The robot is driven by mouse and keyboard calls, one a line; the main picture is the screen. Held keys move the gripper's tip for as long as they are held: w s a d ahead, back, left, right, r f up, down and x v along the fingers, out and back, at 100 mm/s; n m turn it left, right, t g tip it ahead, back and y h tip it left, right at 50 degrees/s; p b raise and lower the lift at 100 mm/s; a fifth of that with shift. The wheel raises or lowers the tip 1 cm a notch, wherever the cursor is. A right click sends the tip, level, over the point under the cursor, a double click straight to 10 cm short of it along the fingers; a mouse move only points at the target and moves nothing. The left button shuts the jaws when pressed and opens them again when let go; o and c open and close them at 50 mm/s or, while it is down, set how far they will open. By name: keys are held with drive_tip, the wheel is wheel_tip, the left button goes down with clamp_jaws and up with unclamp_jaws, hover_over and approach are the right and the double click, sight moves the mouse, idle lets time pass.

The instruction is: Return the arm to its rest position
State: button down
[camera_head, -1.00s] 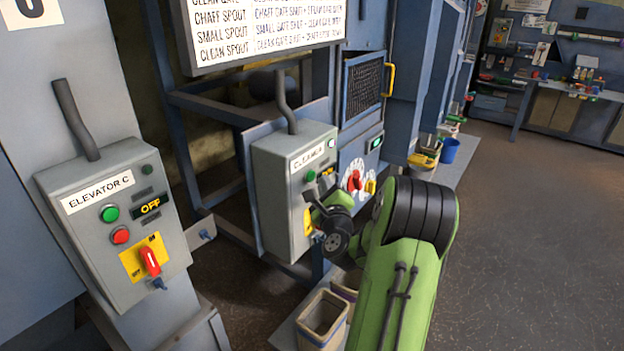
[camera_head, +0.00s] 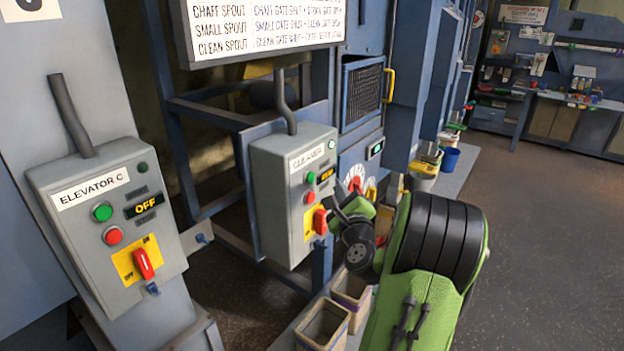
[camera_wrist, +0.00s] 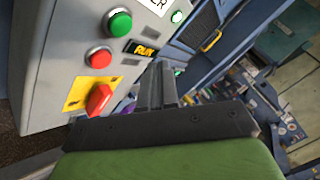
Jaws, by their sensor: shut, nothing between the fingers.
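My gripper (camera_wrist: 160,92) is shut and empty, its fingers pressed together in the wrist view. It is beside the grey CLEANER control box (camera_head: 277,200), just right of its front face. The box also shows at the left of the wrist view (camera_wrist: 55,40). It has a green button, a red button, a small display reading RUN (camera_wrist: 143,49) and a red rotary switch (camera_wrist: 100,98) on a yellow plate. In the head view my green arm reaches up from the bottom right, and the fingertips are hard to make out near the box.
The ELEVATOR C box (camera_head: 105,220) at the left shows OFF, with its red switch. A blue machine with a yellow handle (camera_head: 389,85) stands behind. The floor at the right is clear.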

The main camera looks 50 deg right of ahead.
drive_tip(key=shift+w, duration=0.1)
drive_tip(key=w+a+n+g+y, duration=0.15)
drive_tip(key=a+n+y, duration=0.25)
drive_tip(key=a+n, duration=0.4)
drive_tip(key=w+a+n+y, duration=0.3)
drive_tip(key=a+n, duration=0.2)
drive_tip(key=a, duration=0.6)
drive_tip(key=w+a+n+y, duration=0.3)
drive_tip(key=a+n+y, duration=0.1)
drive_tip(key=a+n, duration=0.4)
drive_tip(key=s+a+f+n+g, duration=0.1)
drive_tip(key=s+a+n+g, duration=0.1)
drive_tip(key=s+a+n, duration=0.2)
drive_tip(key=s+a+f+n+g, duration=0.1)
drive_tip(key=s+a+n+g, duration=0.2)
drive_tip(key=s, duration=0.8)
drive_tip(key=s+a+f+n+g+y, duration=0.1)
drive_tip(key=s+a+n+g, duration=0.1)
drive_tip(key=s+a+n, duration=0.3)
drive_tip(key=s+n, duration=0.1)
drive_tip(key=s, duration=0.1)
drive_tip(key=shift+s+a+f, duration=0.2)
drive_tip(key=shift+s+f, duration=0.15)
drive_tip(key=shift+f, duration=0.05)
